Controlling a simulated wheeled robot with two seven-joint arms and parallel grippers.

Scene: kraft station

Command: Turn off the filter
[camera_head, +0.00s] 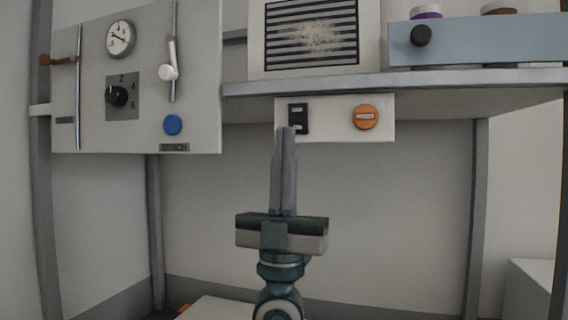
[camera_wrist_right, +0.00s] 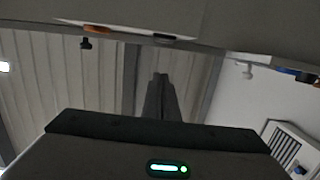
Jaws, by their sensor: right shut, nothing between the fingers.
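The filter (camera_head: 258,40) is a pale box with a dark slatted grille and a dusty patch, standing on the shelf. Below it hangs a white panel (camera_head: 340,132) with a black rocker switch (camera_head: 299,118) at its left and an orange round knob (camera_head: 365,117) at its right. My right gripper (camera_head: 285,130) points up, shut and empty. Its fingertips overlap the lower left part of the switch in the head view; I cannot tell whether they touch. In the right wrist view the shut fingers (camera_wrist_right: 160,80) point towards a pale panel edge. My left gripper is not in view.
A grey panel (camera_head: 200,100) at left carries a gauge (camera_head: 120,39), a black dial (camera_head: 117,96), a blue button (camera_head: 173,125) and a white-knobbed lever (camera_head: 168,72). A blue-grey rail (camera_head: 480,40) with a black knob is at upper right. The space under the shelf is open.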

